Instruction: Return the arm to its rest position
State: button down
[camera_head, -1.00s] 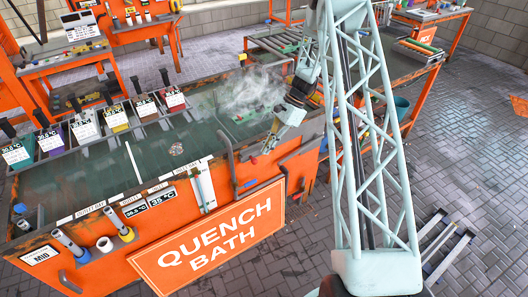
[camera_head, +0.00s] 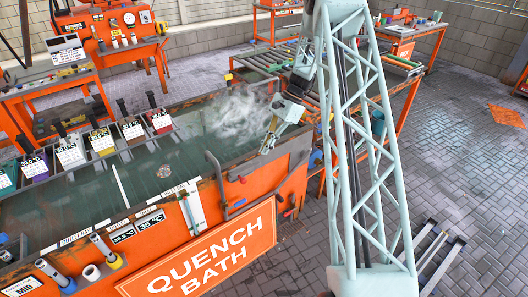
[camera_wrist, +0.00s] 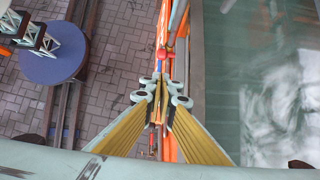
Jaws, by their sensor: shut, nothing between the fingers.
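My gripper (camera_head: 268,149) hangs at the end of my pale green arm, over the near rim at the right end of the quench bath (camera_head: 95,215). In the wrist view its two yellow-padded fingers (camera_wrist: 161,88) meet at the tips, with nothing between them. Below the tips is the orange and grey edge of the bath, with the greenish bath water (camera_wrist: 270,80) to the right. The gripper appears above the rim, but the exact gap cannot be told.
White steam (camera_head: 235,110) rises from the bath. A roller conveyor (camera_head: 275,62) stands behind the bath's right end. The quench bath sign (camera_head: 205,255) and a bent grey pipe (camera_head: 217,185) are on the near side. Paved floor (camera_head: 470,160) at the right is largely clear.

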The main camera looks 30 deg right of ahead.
dwell(0.6)
jog(key=s+a+r+n+h+b, duration=0.1)
jog(key=s+a+r+n, duration=0.15)
jog(key=a+r, duration=0.4)
jog(key=s+a+r+n+h, duration=0.1)
jog(key=s+a+r+n, duration=0.2)
jog(key=r, duration=0.7)
jog(key=s+a+r+n+h+b, duration=0.1)
jog(key=s+a+r, duration=0.2)
jog(key=a+r, duration=0.4)
jog(key=s+a+r+n+h+b, duration=0.1)
jog(key=s+a+r+n, duration=0.1)
jog(key=s+a+r, duration=0.35)
jog(key=s+a+r+n, duration=0.2)
jog(key=s+r+n, duration=0.1)
jog(key=s+r, duration=0.4)
jog(key=s+a+n+t+h+b, duration=0.1)
jog(key=s+a+n+t, duration=0.1)
jog(key=s, duration=1.1)
jog(key=s+a+r+n+t+h+b, duration=0.1)
jog(key=s+a+n, duration=0.3)
jog(key=s, duration=0.9)
jog(key=shift+s+a+n+t, duration=0.3)
jog(key=shift+n+t, duration=0.05)
jog(key=shift+t, duration=0.05)
